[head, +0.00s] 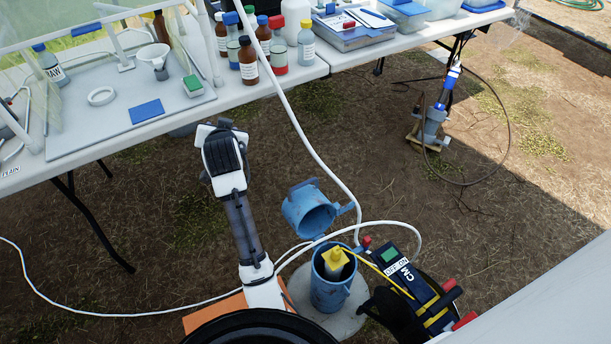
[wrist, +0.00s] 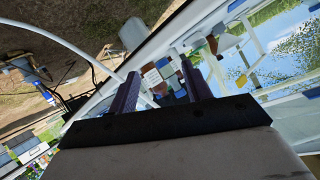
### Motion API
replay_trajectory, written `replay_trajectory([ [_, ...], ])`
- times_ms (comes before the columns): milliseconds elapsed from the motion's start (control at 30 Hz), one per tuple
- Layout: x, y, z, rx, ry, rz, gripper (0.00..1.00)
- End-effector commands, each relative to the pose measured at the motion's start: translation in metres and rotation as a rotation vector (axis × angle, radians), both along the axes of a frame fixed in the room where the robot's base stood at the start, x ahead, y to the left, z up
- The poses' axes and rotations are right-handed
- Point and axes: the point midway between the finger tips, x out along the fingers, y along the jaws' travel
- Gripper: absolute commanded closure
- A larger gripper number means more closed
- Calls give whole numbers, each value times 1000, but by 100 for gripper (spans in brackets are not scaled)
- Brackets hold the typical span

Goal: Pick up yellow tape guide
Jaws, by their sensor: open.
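The yellow tape guide (head: 335,258) sits in the mouth of the upright blue well casing (head: 329,292) in the head view, on top of a pale inner pipe. A yellow tape runs from the reel meter (head: 408,285) towards it. My gripper (wrist: 160,70) is open and empty in the wrist view, its two dark fingers apart. It faces the bottles on the table, and the tape guide does not show there. In the head view my arm stands up left of the casing, well apart from the guide; the fingers cannot be made out.
The hinged blue casing lid (head: 309,211) stands open behind the casing. A white hose (head: 320,160) arches down from the table (head: 112,142) to the casing area, and another crosses the ground. Bottles and a brown jar (head: 248,62) stand near the table edge.

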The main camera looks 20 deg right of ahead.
Motion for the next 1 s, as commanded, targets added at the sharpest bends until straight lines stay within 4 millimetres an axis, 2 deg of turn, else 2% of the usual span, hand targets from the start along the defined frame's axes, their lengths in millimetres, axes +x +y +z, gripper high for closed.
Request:
replay_trajectory([
  [33,-14,-46,-33,47,121,-100,51],
  [100,-43,-98,-77,124,283,-232,51],
  [167,-75,-137,-112,199,416,-344,51],
  [200,-99,-158,-133,252,500,-418,51],
  [333,-175,-204,-184,416,731,-621,51],
  [433,-221,-219,-207,518,858,-731,51],
  [500,-242,-224,-216,567,913,-781,51],
  [567,-253,-226,-221,593,942,-805,51],
  [700,-261,-226,-240,612,968,-822,51],
  [1000,-261,-225,-295,609,964,-820,51],
])
